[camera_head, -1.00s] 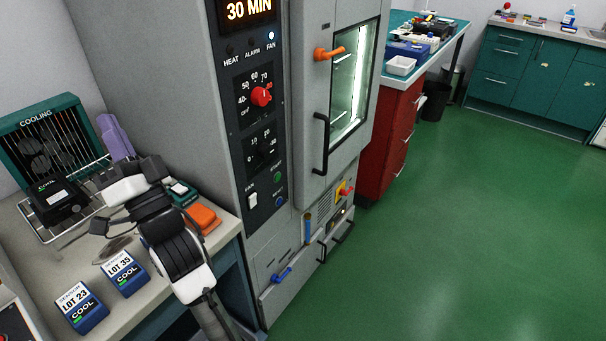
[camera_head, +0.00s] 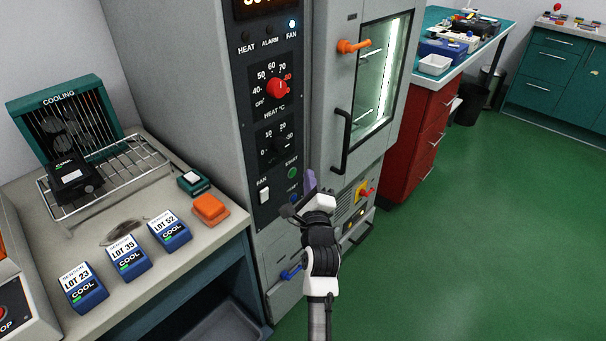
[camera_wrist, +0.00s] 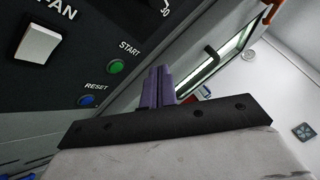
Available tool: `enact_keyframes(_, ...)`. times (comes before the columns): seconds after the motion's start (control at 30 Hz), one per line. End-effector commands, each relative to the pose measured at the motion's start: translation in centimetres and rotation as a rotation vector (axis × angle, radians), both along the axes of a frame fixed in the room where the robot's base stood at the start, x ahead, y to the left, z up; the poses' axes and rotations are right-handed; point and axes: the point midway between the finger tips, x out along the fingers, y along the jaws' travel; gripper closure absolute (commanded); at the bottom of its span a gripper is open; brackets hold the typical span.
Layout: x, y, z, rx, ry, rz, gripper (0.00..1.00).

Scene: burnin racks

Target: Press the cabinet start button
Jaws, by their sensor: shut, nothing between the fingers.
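The green START button (camera_head: 292,173) is on the lower part of the cabinet's black control panel (camera_head: 268,150). The wrist view shows the same START button (camera_wrist: 116,66) just left of my fingers, with the blue RESET button (camera_wrist: 86,101) below it and the white FAN switch (camera_wrist: 37,42) further left. My gripper (camera_head: 309,181) is in front of the cabinet, slightly right of and below START. Its purple fingers (camera_wrist: 158,84) are shut with nothing between them and appear apart from the button. In the head view the gripper partly hides the blue button.
A bench (camera_head: 215,237) at left holds several blue LOT blocks, an orange block (camera_head: 211,208) and a wire rack (camera_head: 112,178). Green floor is open at right.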

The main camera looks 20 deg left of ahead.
Motion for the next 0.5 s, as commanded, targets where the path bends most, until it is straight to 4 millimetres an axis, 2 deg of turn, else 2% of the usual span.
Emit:
enact_keyframes(0.03,0.3,-0.9,-1.6,0.026,0.048,-0.005,1.0)
enact_keyframes(0.1,0.6,-1.7,-3.2,0.065,0.105,-0.008,1.0)
enact_keyframes(0.2,0.9,-2.7,-4.8,0.105,0.161,-0.015,1.0)
enact_keyframes(0.33,1.0,-3.3,-5.8,0.131,0.195,-0.019,1.0)
enact_keyframes(0.5,1.0,-3.4,-5.9,0.135,0.2,-0.02,1.0)
